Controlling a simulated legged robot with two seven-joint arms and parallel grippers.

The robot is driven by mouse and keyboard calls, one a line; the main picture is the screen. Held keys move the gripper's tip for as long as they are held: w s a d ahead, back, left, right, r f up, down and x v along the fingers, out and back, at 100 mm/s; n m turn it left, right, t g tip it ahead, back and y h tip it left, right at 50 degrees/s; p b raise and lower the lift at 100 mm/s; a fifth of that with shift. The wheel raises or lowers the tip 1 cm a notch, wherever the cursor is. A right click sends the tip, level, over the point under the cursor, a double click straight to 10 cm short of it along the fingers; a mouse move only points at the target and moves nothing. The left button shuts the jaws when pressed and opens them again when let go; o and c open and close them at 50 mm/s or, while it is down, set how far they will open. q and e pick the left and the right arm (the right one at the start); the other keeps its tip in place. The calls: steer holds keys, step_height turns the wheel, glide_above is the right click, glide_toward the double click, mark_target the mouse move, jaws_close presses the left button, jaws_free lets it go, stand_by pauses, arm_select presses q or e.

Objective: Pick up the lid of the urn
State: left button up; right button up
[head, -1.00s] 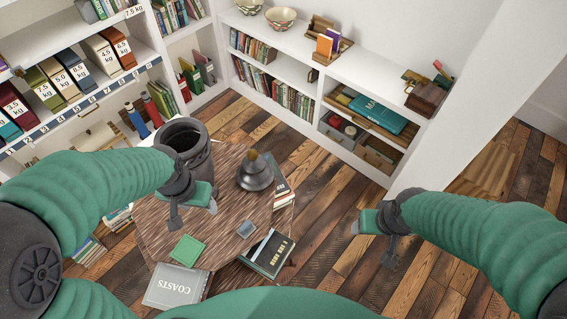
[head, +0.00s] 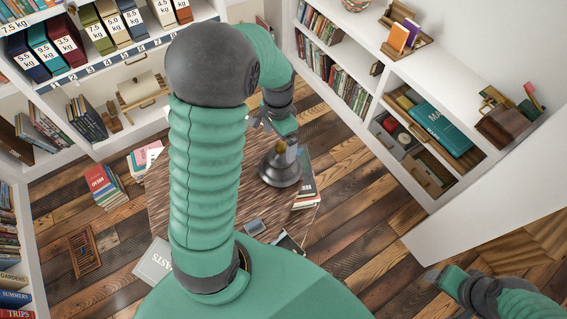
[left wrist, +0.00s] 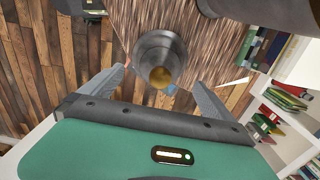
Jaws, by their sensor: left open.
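The urn lid (head: 281,168), a dark grey dome with a small brownish knob, sits on the wooden table (head: 160,195). My left gripper (head: 272,130) is open just above and behind the lid in the head view, its fingers pointing toward it. In the left wrist view the lid (left wrist: 158,50) shows knob-first between the two spread fingers, with no visible contact. The urn is hidden behind my left arm in the head view; a dark rounded form at the top right of the left wrist view may be it. My right gripper (head: 436,277) is at the lower right, away from the table, its jaws unclear.
Books (head: 305,180) lie at the table's right edge, close to the lid. A small grey-blue item (head: 255,227) and a grey book (head: 153,262) are toward the front. White shelves (head: 420,95) stand behind and right.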

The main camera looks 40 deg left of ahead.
mark_target(281, 144)
arm_select(q)
steer(key=f, duration=0.2)
steer(key=w+f, duration=0.1)
steer(key=f, duration=0.1)
step_height(281, 144, down, 4)
steer(key=shift+s+a+f, duration=0.1)
steer(key=shift+a+f, duration=0.05)
steer(key=shift+c, duration=0.3)
arm_select(e)
steer(key=shift+w+a, duration=0.2)
steer(key=shift+w, duration=0.15)
